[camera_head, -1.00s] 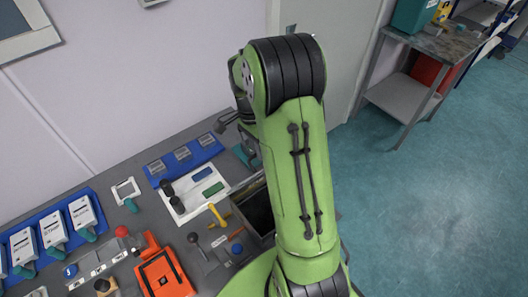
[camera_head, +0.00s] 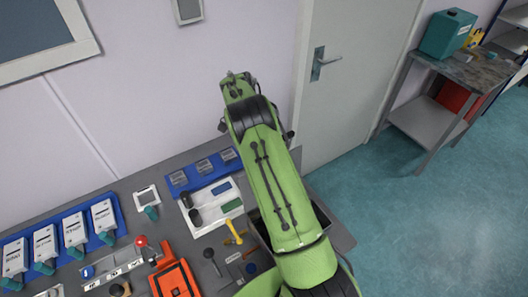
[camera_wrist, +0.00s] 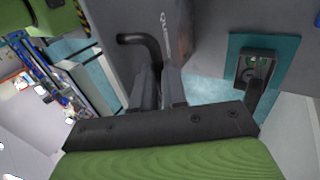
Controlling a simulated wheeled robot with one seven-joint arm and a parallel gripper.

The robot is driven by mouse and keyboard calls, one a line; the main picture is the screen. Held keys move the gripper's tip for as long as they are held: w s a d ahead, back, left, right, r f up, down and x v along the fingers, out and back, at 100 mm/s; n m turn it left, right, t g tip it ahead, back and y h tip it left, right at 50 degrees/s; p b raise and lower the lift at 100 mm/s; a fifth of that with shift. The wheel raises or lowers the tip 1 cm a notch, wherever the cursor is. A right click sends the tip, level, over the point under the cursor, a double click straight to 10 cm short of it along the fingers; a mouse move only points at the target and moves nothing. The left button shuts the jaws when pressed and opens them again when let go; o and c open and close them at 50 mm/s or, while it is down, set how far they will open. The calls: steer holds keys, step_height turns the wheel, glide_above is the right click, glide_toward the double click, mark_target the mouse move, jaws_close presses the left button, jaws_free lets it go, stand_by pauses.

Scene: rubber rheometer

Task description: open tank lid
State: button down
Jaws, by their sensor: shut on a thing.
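In the wrist view, my gripper (camera_wrist: 160,84) is shut on a black curved handle (camera_wrist: 140,40), whose lower end runs between the fingers. The handle stands against a grey panel (camera_wrist: 105,20), which I take to be the tank lid. Its edges are partly cut off by the frame and the fingers, so I cannot tell how far it is open. In the head view, my green arm reaches up towards the wall and hides the gripper's fingers, the handle and the lid.
The grey bench holds a white tray (camera_head: 209,211), an orange device (camera_head: 174,281) and a yellow-handled tool (camera_head: 233,230). A dark open box (camera_head: 318,212) is partly behind my arm. A closed door (camera_head: 350,100) stands behind; a side table (camera_head: 428,118) is right. Floor there is clear.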

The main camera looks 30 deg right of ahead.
steer(key=shift+f, duration=0.15)
steer(key=c, duration=1.2)
jaws_free()
steer(key=shift+o, duration=0.2)
step_height(320, 180, up, 10)
